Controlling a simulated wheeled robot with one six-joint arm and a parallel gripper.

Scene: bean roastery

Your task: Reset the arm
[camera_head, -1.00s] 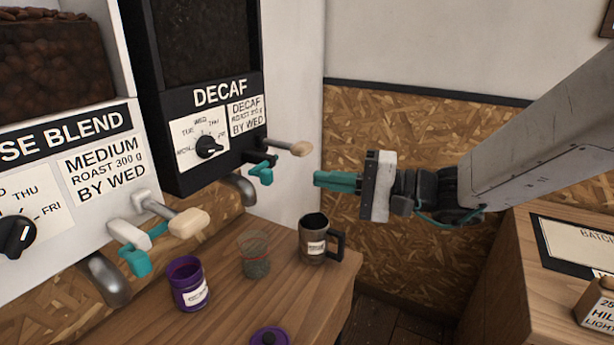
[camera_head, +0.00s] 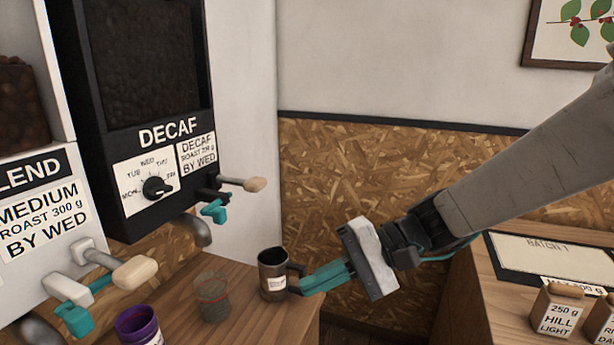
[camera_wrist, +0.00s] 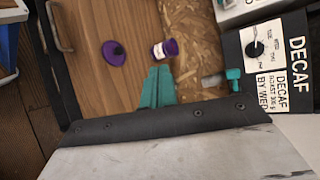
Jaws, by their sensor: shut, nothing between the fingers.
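My gripper (camera_head: 303,287) is shut and empty, its teal fingers together. In the head view its tips point left and overlap the handle side of the dark mug (camera_head: 271,275); I cannot tell whether they touch it. In the wrist view my gripper (camera_wrist: 157,86) reaches over the wooden counter. My grey arm comes in from the upper right.
A glass (camera_head: 212,297) and an open purple jar (camera_head: 139,326) stand left of the mug. The decaf dispenser (camera_head: 125,222) and its lever (camera_head: 243,184) are behind left. A purple lid (camera_wrist: 113,53) lies on the counter. Coffee bags (camera_head: 557,310) stand at right.

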